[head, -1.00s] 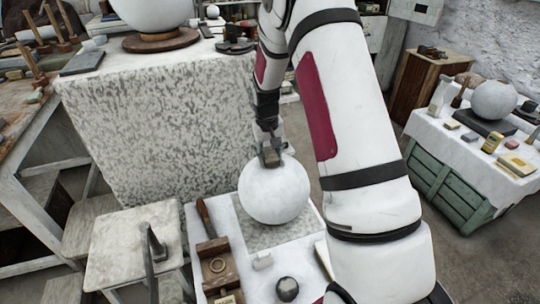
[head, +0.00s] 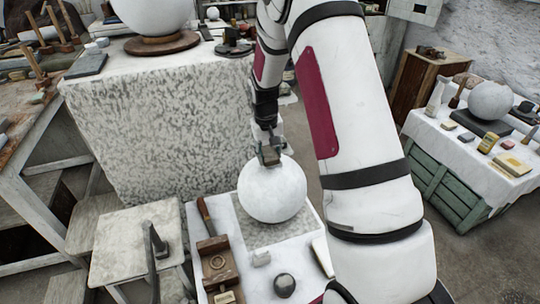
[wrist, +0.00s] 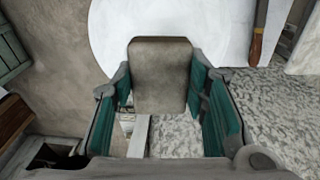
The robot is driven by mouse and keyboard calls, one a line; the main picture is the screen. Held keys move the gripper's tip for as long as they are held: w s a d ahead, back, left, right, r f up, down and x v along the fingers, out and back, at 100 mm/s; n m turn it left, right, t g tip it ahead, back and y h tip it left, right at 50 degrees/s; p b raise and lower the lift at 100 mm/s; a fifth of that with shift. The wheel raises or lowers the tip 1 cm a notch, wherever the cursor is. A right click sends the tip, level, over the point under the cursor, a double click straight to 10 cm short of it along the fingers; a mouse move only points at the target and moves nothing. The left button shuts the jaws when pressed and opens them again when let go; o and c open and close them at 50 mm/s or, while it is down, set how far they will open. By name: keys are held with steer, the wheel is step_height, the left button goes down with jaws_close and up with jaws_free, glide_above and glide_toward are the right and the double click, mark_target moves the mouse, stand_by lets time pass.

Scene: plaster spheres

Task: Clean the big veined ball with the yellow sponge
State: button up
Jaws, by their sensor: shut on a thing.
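My gripper (wrist: 160,95) is shut on a grey-brown block (wrist: 160,70), which looks sponge-like but not yellow. In the head view my gripper (head: 269,156) is at the top of a pale, faintly mottled ball (head: 273,194) on the front table. The ball also shows behind the block in the wrist view (wrist: 110,30). I cannot tell whether the block touches it. A larger white ball (head: 155,12) sits on a round wooden base at the back, cut by the frame edge. Another ball (head: 491,101) stands on the right table. I cannot make out clear veins on any.
The right table has a yellow-topped block (head: 513,164) and several small items. A stool (head: 115,250) stands left. My arm covers the centre right.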

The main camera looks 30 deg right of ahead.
steer(key=shift+r, duration=0.45)
steer(key=shift+s+a+r+p, duration=0.15)
steer(key=shift+r+p, duration=0.25)
steer(key=shift+r, duration=0.6)
steer(key=shift+s+a+r+p, duration=0.1)
steer(key=shift+r+p, duration=0.3)
steer(key=shift+r, duration=0.55)
